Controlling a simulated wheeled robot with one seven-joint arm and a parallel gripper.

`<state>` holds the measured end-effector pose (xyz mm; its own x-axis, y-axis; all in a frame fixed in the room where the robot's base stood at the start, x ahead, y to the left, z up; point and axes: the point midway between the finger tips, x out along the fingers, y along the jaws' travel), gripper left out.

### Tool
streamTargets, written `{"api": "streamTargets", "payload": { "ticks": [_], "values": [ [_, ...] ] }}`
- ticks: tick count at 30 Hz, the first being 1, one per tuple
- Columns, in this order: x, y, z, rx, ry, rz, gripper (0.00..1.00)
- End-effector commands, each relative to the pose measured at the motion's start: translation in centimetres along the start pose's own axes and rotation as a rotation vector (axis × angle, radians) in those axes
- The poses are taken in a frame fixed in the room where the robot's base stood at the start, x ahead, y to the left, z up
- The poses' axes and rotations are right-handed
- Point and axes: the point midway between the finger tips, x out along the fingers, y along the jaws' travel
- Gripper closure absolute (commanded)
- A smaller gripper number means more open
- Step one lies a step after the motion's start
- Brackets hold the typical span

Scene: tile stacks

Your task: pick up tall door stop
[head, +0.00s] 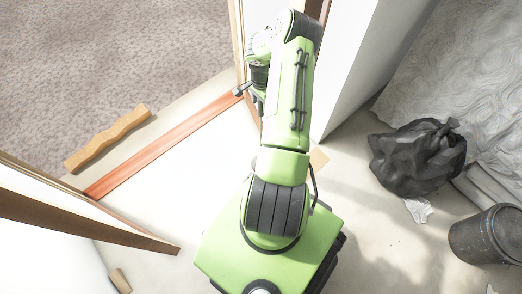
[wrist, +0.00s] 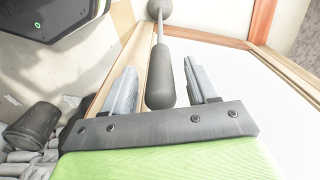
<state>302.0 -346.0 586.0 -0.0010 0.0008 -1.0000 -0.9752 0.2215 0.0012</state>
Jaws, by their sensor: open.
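A grey rod-like piece (wrist: 160,82), with a thick rounded near end and a round knob at its far end, shows in the wrist view. I take it for the tall door stop, but cannot be sure. My gripper (wrist: 161,88) is open, one finger on each side of the piece, with visible gaps to both fingers. Its near end lies close to the palm. In the head view my gripper (head: 255,97) is beside the door frame, partly hidden by my arm, with a small dark part (head: 238,92) just left of it.
A wavy wooden piece (head: 108,138) lies left of the reddish threshold (head: 160,148). A black bag (head: 415,160) and dark bucket (head: 487,238) stand at right. A white wall (head: 350,65) is close.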

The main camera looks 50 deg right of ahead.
Motion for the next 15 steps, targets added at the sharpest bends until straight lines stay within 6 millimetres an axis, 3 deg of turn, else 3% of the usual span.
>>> {"api": "streamTargets", "payload": {
  "ticks": [1, 7, 15],
  "values": [
    [0.94, -0.03, 0.07, -0.001, -0.002, -0.001, 0.42],
    [0.8, -0.06, 0.02, -0.002, 0.0, -0.002, 0.42],
    [0.77, -0.05, 0.03, -0.002, 0.0, -0.001, 0.83]
  ]
}}
